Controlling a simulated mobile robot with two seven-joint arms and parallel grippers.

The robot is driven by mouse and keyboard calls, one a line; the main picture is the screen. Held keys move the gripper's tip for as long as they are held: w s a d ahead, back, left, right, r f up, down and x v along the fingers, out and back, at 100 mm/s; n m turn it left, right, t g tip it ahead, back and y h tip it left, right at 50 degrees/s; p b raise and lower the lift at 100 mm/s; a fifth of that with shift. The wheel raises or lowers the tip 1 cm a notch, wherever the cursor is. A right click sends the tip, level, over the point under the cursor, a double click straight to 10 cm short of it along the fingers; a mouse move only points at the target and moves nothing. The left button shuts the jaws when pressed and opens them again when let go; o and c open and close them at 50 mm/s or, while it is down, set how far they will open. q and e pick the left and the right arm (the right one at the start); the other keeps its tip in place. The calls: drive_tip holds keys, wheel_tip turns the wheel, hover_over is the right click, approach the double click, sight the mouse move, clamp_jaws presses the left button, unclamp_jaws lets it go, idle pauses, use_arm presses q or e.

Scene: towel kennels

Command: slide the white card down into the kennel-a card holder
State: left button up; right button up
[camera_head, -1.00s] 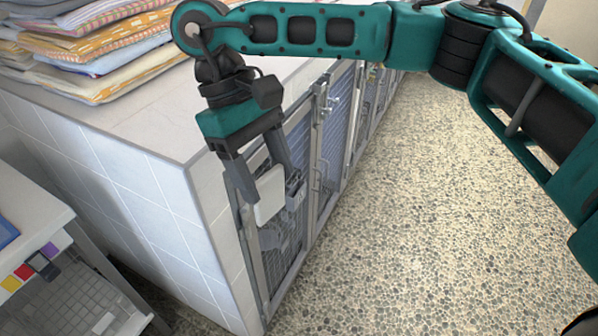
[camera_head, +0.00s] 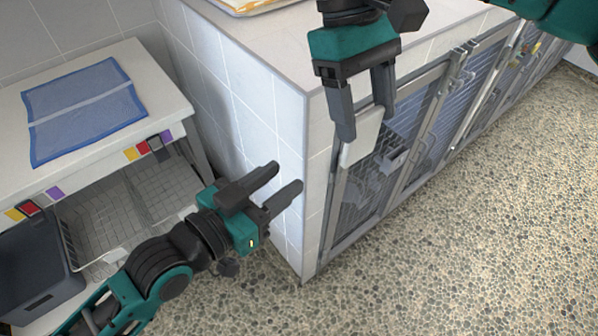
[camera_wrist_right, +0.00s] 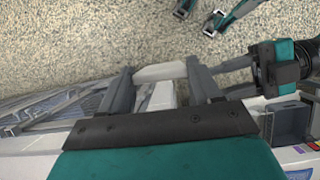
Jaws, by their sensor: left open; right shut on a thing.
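The white card (camera_head: 360,138) is held upright by my right gripper (camera_head: 366,118), in front of the near kennel door's upper part (camera_head: 408,115) in the head view. In the right wrist view the card (camera_wrist_right: 160,72) spans between the two fingers of the right gripper (camera_wrist_right: 160,84). A small grey fitting (camera_head: 392,160) shows just right of and below the card; I cannot tell whether it is the card holder. The card appears apart from it. My left gripper (camera_head: 287,178) is open and empty, beside the tiled corner of the kennel block.
A white table (camera_head: 160,95) at left bears a blue mesh cloth (camera_head: 85,108). Below it are a wire basket (camera_head: 110,215) and a dark grey bin (camera_head: 40,260). The tiled kennel wall (camera_head: 240,130) stands close to my left gripper. The speckled floor (camera_head: 480,230) at right is clear.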

sight(369, 140)
use_arm(q)
drive_tip(key=s+d+r+m+g+h, duration=0.2)
drive_tip(key=s+d+r+m+h, duration=0.15)
drive_tip(key=r, duration=0.25)
drive_tip(key=shift+n, duration=0.35)
drive_tip(key=x, duration=1.2)
drive_tip(key=shift+w+r, duration=0.15)
drive_tip(key=shift+r, duration=0.15)
clamp_jaws()
use_arm(e)
drive_tip(key=o, duration=0.9)
drive_tip(key=shift+o, duration=1)
drive_tip(key=shift+s+a, duration=0.1)
